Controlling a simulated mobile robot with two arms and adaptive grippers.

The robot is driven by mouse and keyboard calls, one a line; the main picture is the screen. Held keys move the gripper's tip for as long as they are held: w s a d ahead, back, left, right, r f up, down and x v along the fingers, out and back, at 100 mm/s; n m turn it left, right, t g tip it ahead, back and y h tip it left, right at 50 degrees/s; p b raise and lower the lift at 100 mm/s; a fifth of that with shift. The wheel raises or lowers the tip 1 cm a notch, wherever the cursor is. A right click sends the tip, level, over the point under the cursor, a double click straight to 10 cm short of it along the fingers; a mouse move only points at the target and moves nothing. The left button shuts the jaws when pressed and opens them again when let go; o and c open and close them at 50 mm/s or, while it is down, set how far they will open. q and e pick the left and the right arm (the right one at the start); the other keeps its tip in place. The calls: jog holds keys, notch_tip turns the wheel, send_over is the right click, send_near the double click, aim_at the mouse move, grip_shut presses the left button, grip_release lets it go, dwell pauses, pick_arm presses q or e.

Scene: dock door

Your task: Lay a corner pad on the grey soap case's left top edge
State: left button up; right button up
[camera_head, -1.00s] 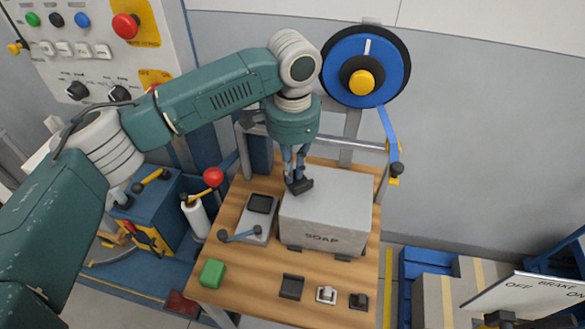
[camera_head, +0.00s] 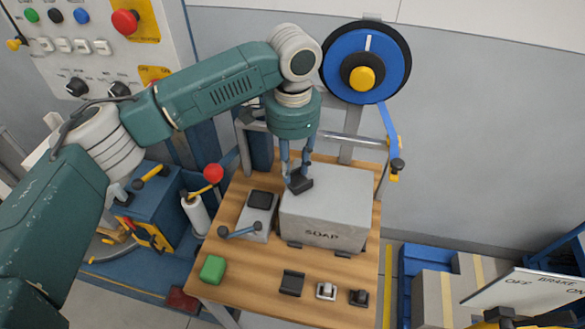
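The grey soap case (camera_head: 335,205), marked SOAP, sits on the wooden table (camera_head: 245,285). A dark corner pad (camera_head: 300,184) sits at the case's left top edge, toward the back. My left gripper (camera_head: 296,172) is directly above the pad, pointing down. Its two blue-grey fingers are spread apart, with their tips close to the pad. I cannot tell whether the tips still touch it. The pad's underside is hidden. Another dark pad-like piece (camera_head: 292,284) lies on the table in front of the case.
A blue strap reel (camera_head: 338,68) stands behind the case, its strap hanging at the right. A small device with a lever (camera_head: 258,222) is left of the case. A green block (camera_head: 213,269) and small fittings (camera_head: 326,291) lie along the front.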

aim_at(293, 178)
pick_arm(q)
notch_tip(293, 178, up, 11)
jog(key=b, duration=0.2)
dwell(0.4)
jog(key=shift+s+f, duration=0.1)
